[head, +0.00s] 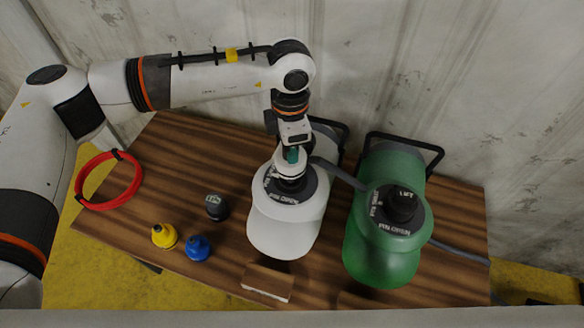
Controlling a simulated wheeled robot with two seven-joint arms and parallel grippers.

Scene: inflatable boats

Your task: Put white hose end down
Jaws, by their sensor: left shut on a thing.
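My left gripper (291,146) points down over the white tank-like body (280,232) with a lettered black disc on top. It is shut on the white hose end (289,168), which sits right over the middle of that disc. Whether the hose end touches the black fitting below cannot be told. A grey hose (338,174) runs from beside the gripper towards the green body (380,258), which has a similar black disc and knob. My right gripper is not in view.
On the wooden table (170,150) are a red ring (82,190), a yellow cap (164,236), a blue cap (197,248) and a dark cap (216,207). A small wooden block (267,282) lies at the front edge. A pale wall stands behind. The table's left part has free room.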

